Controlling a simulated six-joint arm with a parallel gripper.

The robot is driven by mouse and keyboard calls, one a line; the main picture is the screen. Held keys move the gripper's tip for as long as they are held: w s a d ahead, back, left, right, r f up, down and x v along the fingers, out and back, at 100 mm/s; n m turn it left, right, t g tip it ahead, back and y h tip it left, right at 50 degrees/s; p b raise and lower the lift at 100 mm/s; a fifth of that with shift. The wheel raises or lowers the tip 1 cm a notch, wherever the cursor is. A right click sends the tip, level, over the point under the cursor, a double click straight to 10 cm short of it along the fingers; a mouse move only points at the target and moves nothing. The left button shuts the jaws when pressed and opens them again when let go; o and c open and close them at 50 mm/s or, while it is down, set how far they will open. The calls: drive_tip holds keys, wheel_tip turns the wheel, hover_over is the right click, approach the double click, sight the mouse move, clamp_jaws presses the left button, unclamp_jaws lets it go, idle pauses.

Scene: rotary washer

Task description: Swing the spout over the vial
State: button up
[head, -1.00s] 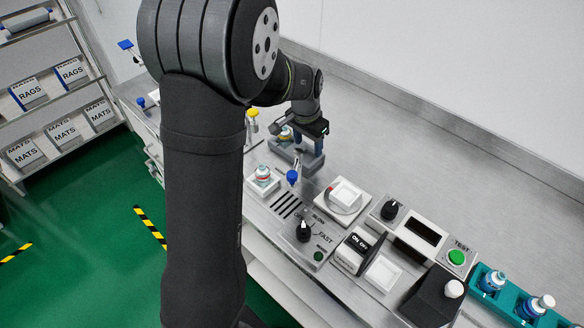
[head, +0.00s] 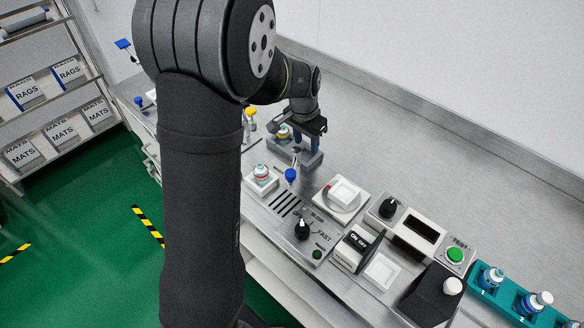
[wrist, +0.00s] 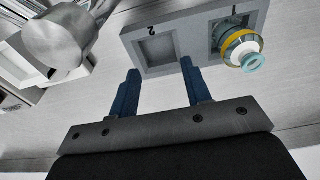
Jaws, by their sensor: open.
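My gripper (head: 305,142) is open at the grey two-socket rack at the back of the bench. In the wrist view its two blue fingers (wrist: 160,72) are apart, with nothing between them. A vial with a yellow band (wrist: 240,48) sits in one socket of the grey rack (wrist: 180,34); the socket marked 2 is empty. Another vial, with a white top and red band (head: 261,172), stands in a white square holder. A blue-topped metal fitting (head: 291,175) stands beside that holder; I cannot tell whether it bears the spout. A rounded metal part (wrist: 60,42) shows at the wrist view's upper left.
A teal rack (head: 510,303) holds vials at the right. The bench behind (head: 400,150) is clear.

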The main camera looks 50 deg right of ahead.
drive_tip(key=s+a+r+n, duration=0.1)
drive_tip(key=s+a+r, duration=0.15)
drive_tip(key=r, duration=0.55)
drive_tip(key=s+a+r+n, duration=0.2)
drive_tip(key=a+r, duration=0.2)
drive_tip(key=r, duration=0.3)
drive_tip(key=n+y, duration=0.1)
drive_tip(key=n, duration=0.1)
approach(291, 172)
wheel_tip(291, 172, down, 8)
drive_tip(key=shift+d+f, duration=0.1)
drive_tip(key=shift+f, duration=0.15)
clamp_jaws()
